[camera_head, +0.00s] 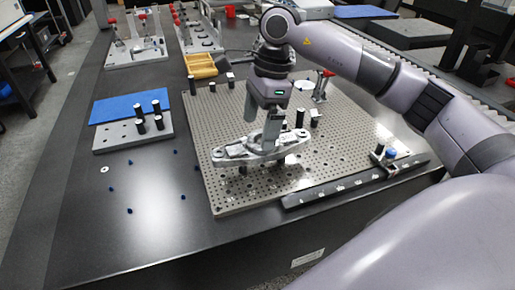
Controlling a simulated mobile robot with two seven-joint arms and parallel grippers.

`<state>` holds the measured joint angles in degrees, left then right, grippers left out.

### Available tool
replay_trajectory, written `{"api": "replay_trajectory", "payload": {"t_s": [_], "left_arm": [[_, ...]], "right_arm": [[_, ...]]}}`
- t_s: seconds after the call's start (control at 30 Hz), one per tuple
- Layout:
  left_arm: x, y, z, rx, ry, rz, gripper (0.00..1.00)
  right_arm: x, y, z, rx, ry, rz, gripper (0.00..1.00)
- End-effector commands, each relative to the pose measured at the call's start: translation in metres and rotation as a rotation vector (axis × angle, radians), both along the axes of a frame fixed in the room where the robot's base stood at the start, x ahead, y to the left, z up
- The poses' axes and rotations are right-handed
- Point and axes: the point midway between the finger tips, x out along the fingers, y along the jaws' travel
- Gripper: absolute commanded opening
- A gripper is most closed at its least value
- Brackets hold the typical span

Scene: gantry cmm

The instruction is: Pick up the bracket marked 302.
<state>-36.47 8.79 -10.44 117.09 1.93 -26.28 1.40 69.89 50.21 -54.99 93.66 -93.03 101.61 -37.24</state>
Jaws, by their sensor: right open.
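A silver metal bracket (235,153) lies across the perforated fixture plate (222,195), at its front left part. It looks slightly raised above the plate on supports. Its marking is too small to read, so I cannot tell whether it is 302. My right gripper (272,128) points down at the middle of the bracket, with its open fingers at the bracket's upright part. The fingers overlap the bracket in view, and I cannot tell whether they touch it. My left gripper is not in view.
Black posts (300,117) and a red-topped clamp (323,86) stand on the plate behind the bracket. A black rail (340,188) lines its front edge. Left are a block with black pins (130,138), a blue mat (115,108) and small blue pieces. The dark table's front left is mostly clear.

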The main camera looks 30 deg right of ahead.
Motion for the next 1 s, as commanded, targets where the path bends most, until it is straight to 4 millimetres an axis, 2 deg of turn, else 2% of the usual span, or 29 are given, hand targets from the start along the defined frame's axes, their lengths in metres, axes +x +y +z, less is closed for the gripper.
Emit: {"api": "replay_trajectory", "payload": {"t_s": [0.03,0.1,0.2,0.63,0.97,1.0], "left_arm": [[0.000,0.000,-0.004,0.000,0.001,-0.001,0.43],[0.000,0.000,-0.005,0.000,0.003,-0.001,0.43],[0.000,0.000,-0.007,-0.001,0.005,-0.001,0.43],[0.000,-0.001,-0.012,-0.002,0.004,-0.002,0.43],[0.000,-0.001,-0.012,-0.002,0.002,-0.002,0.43],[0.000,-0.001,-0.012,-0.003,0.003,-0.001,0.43]], "right_arm": [[0.002,-0.011,0.002,-0.039,-0.009,-0.008,1.00],[0.002,-0.020,0.005,-0.074,-0.013,-0.011,1.00],[0.002,-0.024,-0.001,-0.094,-0.012,-0.013,1.00],[0.009,-0.019,-0.057,-0.092,-0.011,-0.013,1.00],[0.010,-0.018,-0.063,-0.090,-0.014,-0.013,1.00],[0.010,-0.018,-0.063,-0.090,-0.014,-0.013,0.87]]}}
